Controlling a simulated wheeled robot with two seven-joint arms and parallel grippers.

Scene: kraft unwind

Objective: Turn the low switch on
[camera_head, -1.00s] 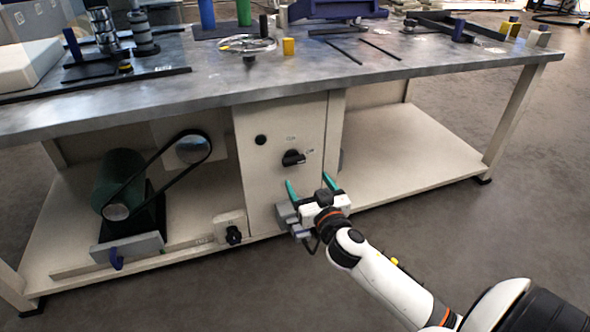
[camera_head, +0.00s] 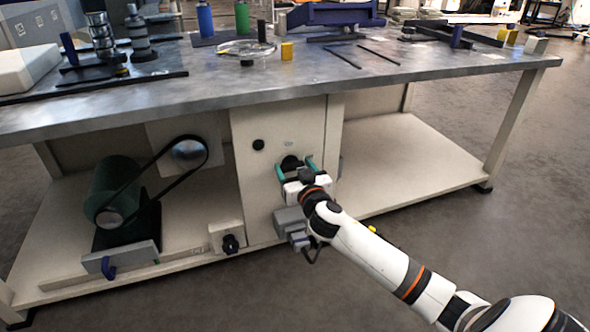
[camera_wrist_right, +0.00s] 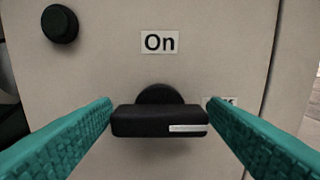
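A black rotary switch (camera_head: 290,162) is on the beige panel under the table. In the wrist view its handle (camera_wrist_right: 158,121) lies level, with its white mark at the right end. An "On" label (camera_wrist_right: 159,42) is above it; another label (camera_wrist_right: 220,103) at its right is mostly hidden by a finger and points to the mark's side. My right gripper (camera_head: 296,166) is open, its teal fingers (camera_wrist_right: 160,104) at either side of the handle. Whether they touch it I cannot tell. My left gripper is not in view.
A round black button (camera_wrist_right: 60,24) is up and left of the switch. A small box with a black knob (camera_head: 231,243) stands on the lower shelf, left of the panel. A green motor with a belt (camera_head: 118,187) is farther left. The right lower shelf (camera_head: 410,160) is bare.

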